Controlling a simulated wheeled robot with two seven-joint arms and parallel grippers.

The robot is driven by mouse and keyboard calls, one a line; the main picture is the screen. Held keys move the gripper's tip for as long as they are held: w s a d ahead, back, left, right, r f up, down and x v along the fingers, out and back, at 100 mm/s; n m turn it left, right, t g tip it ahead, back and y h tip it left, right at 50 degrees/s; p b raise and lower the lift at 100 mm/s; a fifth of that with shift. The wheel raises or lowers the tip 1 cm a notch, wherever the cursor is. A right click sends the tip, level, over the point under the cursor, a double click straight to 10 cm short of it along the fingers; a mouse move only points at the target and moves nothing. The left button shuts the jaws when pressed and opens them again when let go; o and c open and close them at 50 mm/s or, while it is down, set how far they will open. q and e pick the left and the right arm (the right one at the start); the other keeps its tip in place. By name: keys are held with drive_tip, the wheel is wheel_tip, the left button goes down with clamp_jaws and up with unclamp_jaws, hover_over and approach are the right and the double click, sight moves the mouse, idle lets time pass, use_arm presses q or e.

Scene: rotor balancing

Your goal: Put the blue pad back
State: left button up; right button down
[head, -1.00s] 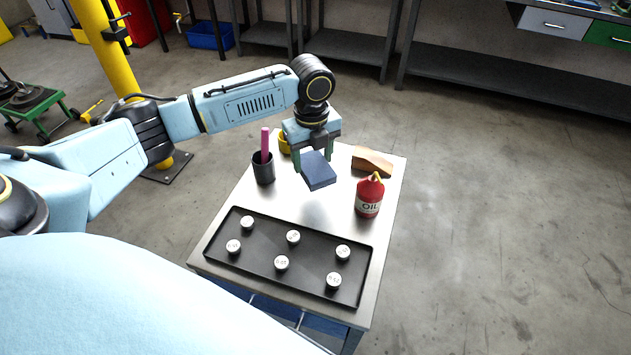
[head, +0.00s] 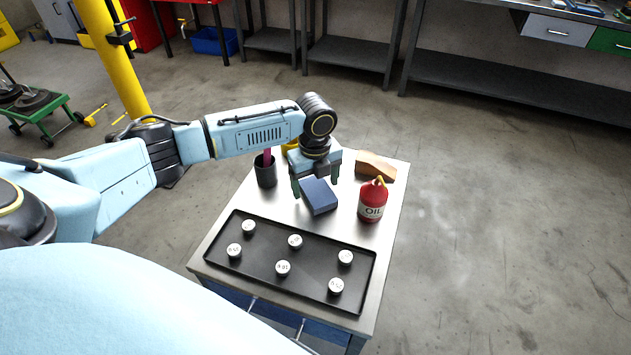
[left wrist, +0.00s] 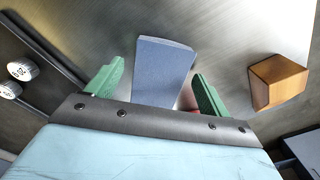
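The blue pad (head: 319,197) lies on the metal table top (head: 236,212), behind the black tray and left of the oil can. It also shows in the left wrist view (left wrist: 163,72), between the two green fingers. My left gripper (head: 316,181) is just above and around the pad. Its fingers (left wrist: 158,82) stand apart from the pad, with a gap visible on each side, so it is open. My right gripper is in neither view.
A black tray (head: 212,254) with several white round weights is at the table's front. A red oil can (head: 372,201) stands right of the pad. A wooden block (head: 376,167) lies behind the can. A dark cup (head: 265,174) with a pink item stands left of my gripper.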

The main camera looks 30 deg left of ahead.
sight(315, 187)
use_arm(q)
drive_tip(key=shift+r, duration=0.1)
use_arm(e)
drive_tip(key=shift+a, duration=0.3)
use_arm(q)
drive_tip(key=shift+r, duration=0.25)
wheel_tip(315, 187, up, 11)
drive_tip(key=p, duration=0.2)
drive_tip(key=shift+r, duration=0.2)
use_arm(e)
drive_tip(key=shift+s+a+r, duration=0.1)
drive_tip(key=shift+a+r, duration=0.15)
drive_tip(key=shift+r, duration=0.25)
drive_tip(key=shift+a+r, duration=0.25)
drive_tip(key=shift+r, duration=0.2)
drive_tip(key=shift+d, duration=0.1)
